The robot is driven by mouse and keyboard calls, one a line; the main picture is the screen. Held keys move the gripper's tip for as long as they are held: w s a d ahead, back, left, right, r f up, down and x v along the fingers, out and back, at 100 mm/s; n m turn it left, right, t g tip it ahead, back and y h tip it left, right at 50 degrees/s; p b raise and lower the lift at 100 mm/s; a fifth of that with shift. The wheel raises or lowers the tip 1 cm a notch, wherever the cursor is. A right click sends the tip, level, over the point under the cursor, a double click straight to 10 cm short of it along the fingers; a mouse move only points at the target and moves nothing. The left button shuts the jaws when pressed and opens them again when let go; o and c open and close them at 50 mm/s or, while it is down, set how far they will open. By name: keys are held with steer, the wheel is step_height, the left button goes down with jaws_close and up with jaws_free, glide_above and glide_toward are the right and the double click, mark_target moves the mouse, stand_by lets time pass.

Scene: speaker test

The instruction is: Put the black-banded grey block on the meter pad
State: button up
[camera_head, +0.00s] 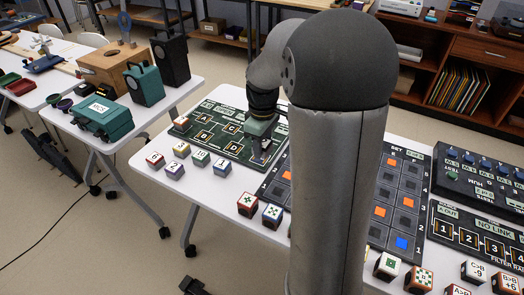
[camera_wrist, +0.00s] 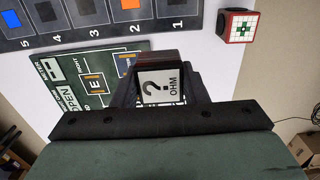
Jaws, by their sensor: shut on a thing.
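My gripper (camera_wrist: 160,86) is shut on a block with a pale top (camera_wrist: 162,85) marked "?" and "OHM". The fingers cover most of its sides, so its band colour is unclear. In the head view my gripper (camera_head: 261,148) is low over the right part of the dark green circuit board (camera_head: 208,145). This board also shows in the wrist view (camera_wrist: 70,98), with an "OPEN" display and a pad marked E. I cannot tell whether the held block touches the board.
Several banded blocks (camera_head: 174,170) stand along the table's front left, and one red-edged block (camera_head: 182,124) is on the board's left corner. The tile board (camera_head: 408,195) is to the right, partly behind my arm column. A red-edged die (camera_wrist: 237,27) stands beside it.

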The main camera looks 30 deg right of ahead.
steer(key=w+d+f, duration=0.1)
steer(key=w+f, duration=0.1)
steer(key=w+d+f, duration=0.1)
steer(key=w+f, duration=0.4)
steer(key=shift+d, duration=0.4)
steer(key=shift+w+f, duration=0.1)
steer(key=shift+f, duration=1.5)
steer(key=shift+f, duration=0.15)
steer(key=o, duration=1)
